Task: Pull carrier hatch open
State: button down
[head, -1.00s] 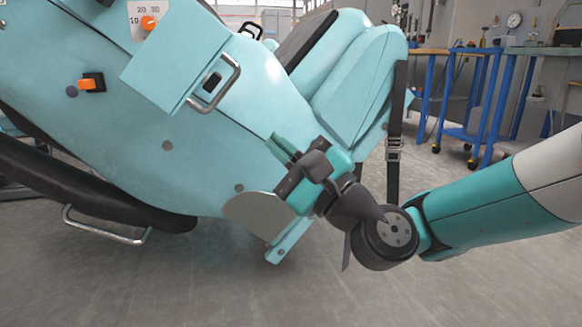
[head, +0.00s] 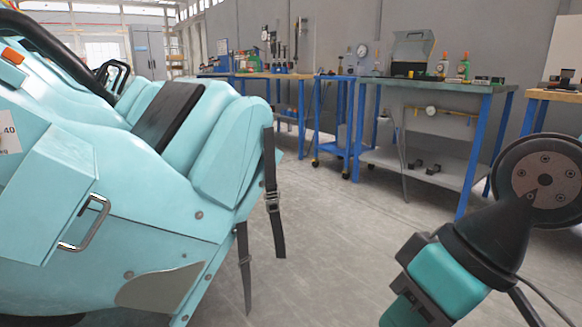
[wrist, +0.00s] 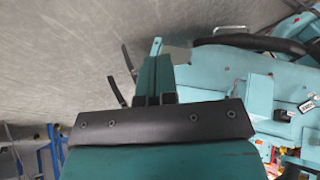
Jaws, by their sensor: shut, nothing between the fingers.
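The carrier is a light teal coaster car (head: 150,215) at the left of the head view. A box-shaped hatch (head: 45,195) with a metal pull handle (head: 87,225) sits on its side, cut off by the left edge. The hatch looks closed. My gripper (head: 398,312) is at the bottom right of the head view, well apart from the handle, with its tips near the lower edge. In the wrist view my gripper (wrist: 155,60) has its teal fingers together and empty. The carrier (wrist: 285,75) shows at the right there.
Black straps (head: 273,205) hang from the car's back end. Blue-legged workbenches (head: 430,90) with tools stand along the back wall. Open grey floor (head: 330,240) lies between the car and the benches.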

jog(key=s+d+r+h+p, duration=0.1)
jog(key=s+d+r, duration=0.1)
jog(key=s+d, duration=0.15)
notch_tip(320, 180, up, 36)
jog(key=w+p, duration=0.1)
jog(key=p, duration=3.6)
jog(key=shift+d, duration=0.15)
jog(key=c, duration=1.4)
grip_release()
jog(key=shift+r, duration=0.3)
jog(key=shift+c, duration=0.2)
jog(key=shift+f, duration=0.1)
jog(key=shift+d, duration=0.1)
